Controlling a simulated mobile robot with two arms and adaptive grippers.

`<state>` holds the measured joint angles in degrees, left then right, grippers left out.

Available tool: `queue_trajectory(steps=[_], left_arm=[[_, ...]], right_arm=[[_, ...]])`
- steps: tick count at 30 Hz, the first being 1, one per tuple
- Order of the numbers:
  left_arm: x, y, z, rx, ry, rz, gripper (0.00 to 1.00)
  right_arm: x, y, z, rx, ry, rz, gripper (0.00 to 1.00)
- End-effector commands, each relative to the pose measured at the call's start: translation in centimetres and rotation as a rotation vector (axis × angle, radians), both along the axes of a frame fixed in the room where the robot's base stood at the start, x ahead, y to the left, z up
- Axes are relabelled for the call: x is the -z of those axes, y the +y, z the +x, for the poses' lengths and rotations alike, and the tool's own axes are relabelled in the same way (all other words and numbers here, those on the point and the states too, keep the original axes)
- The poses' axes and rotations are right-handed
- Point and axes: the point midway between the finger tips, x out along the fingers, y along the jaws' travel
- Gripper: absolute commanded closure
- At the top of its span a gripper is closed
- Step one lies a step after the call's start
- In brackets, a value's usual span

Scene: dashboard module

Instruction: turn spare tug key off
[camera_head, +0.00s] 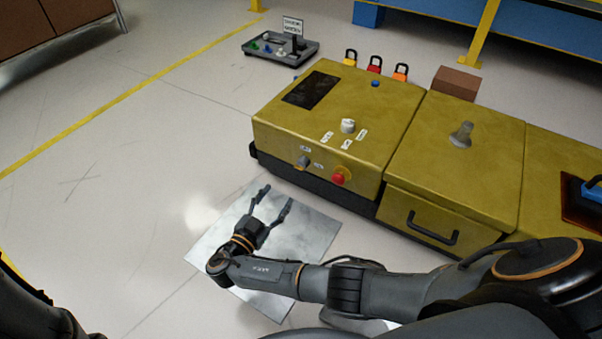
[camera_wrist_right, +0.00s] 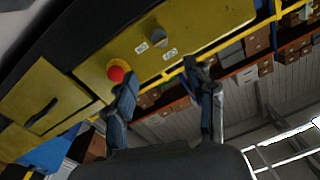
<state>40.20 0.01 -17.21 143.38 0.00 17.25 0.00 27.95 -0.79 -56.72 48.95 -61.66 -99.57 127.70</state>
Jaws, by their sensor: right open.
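The yellow tug (camera_head: 330,105) stands right of centre in the head view. On its front panel is a small grey key switch (camera_head: 303,162) with white labels beside it. The switch also shows in the right wrist view (camera_wrist_right: 158,38); its exact setting is too small to tell. A red push button (camera_head: 340,176) sits right of the switch and shows in the wrist view (camera_wrist_right: 116,72). My right gripper (camera_head: 278,194) is open and empty, in front of the panel and apart from the switch. My left gripper is out of view; only dark arm parts show at bottom left.
A white knob (camera_head: 347,126) with labels is on the tug's top. Several padlocks (camera_head: 375,65) and a brown box (camera_head: 457,82) stand behind it. A grey tray (camera_head: 280,47) with a sign lies farther back. A metal plate (camera_head: 225,237) lies on otherwise clear floor.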

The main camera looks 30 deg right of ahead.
Motion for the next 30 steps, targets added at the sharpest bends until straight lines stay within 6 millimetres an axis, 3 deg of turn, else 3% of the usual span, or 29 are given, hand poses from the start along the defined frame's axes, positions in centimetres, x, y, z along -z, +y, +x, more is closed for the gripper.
queue_trajectory(steps=[18, 30], left_arm=[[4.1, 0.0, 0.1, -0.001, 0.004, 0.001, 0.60], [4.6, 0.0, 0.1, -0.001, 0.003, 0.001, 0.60]], right_arm=[[0.2, -9.7, 6.3, 0.001, 0.002, -0.001, 0.45], [0.0, -11.1, 7.3, 0.000, 0.005, 0.002, 0.45]])
